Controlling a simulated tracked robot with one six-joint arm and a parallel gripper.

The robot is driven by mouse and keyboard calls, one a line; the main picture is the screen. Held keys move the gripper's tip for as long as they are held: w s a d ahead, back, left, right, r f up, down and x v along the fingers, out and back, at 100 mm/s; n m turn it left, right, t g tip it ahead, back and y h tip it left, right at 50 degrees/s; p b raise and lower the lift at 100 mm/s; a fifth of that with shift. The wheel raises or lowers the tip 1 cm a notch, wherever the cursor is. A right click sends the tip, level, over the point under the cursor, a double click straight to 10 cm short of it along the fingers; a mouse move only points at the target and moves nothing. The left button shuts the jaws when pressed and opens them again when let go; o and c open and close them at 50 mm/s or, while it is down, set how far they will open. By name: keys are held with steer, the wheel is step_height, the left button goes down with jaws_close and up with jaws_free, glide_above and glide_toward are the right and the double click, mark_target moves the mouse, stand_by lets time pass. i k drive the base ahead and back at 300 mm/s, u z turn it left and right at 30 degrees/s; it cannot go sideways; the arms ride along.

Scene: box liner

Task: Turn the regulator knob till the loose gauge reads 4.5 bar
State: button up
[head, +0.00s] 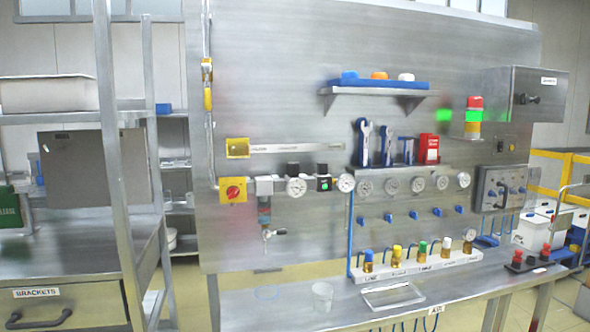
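On the steel back panel, a service unit (264,187) carries a round white gauge (296,187). Two black knob-like caps stand just above the line, one over this gauge (293,167) and one to its right (322,168); I cannot tell for sure which is the regulator knob. A second round gauge (345,183) sits at the line's right end. Several more gauges (417,184) run in a row to the right. All dials are too small to read, and I cannot tell which gauge is the loose one. My gripper is not in view.
A red rotary switch on yellow (232,190) is left of the unit. A tool shelf (404,168) is above the gauge row; small blue valves (414,214) are below. A beaker (322,296) and clear tray (392,294) are in front.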

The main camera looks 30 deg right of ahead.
mark_target(293, 168)
steer(key=i, duration=0.9)
steer(key=u, duration=0.05)
